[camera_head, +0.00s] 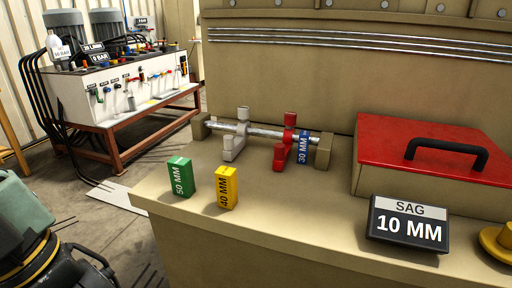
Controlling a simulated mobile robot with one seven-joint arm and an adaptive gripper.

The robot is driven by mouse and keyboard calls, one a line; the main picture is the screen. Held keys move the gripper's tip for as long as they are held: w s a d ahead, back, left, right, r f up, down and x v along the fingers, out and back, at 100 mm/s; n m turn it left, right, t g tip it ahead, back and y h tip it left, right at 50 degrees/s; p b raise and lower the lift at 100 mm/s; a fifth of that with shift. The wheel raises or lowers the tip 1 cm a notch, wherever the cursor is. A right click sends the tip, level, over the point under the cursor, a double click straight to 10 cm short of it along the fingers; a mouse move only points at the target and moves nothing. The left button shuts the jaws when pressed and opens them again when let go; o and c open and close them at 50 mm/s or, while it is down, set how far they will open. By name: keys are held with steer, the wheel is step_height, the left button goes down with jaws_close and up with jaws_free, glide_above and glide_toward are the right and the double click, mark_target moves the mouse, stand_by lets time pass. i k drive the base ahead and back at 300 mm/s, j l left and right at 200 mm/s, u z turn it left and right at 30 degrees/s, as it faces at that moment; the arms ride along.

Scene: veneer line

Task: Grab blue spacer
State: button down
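The blue spacer (302,148), marked 30 MM, stands upright at the metal rod (262,131) on the beige bench ledge. It sits between the red lever piece (280,158) on its left and the beige end bracket (324,151) on its right. I cannot tell whether it touches either one or how it meets the rod. A green spacer (180,178) marked 50 MM and a yellow spacer (227,188) marked 40 MM stand apart on the ledge, front left. My gripper is not visible in this view.
A grey lever piece (232,147) sits on the rod, left of the red one. A red lid (395,140) with a black handle (446,152), a SAG 10 MM sign (407,222) and a yellow knob (497,242) occupy the right. Ledge before the rod is clear.

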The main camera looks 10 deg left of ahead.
mark_target(304, 137)
steer(key=j+z, duration=0.1)
steer(key=j, duration=0.35)
steer(key=j+z, duration=0.15)
steer(key=j, duration=0.25)
steer(key=k+j+z, duration=0.1)
steer(key=j, duration=0.35)
steer(key=k+j+z, duration=0.15)
steer(key=j, duration=0.25)
steer(key=j+z, duration=0.1)
steer(key=j, duration=0.3)
steer(key=k+j+z, duration=0.15)
steer(key=j, duration=0.25)
steer(key=k+j+z, duration=0.1)
steer(key=j, duration=0.3)
steer(key=k+j+z, duration=0.1)
steer(key=k+j, duration=0.15)
steer(key=i+j, duration=0.7)
steer(key=i, duration=0.25)
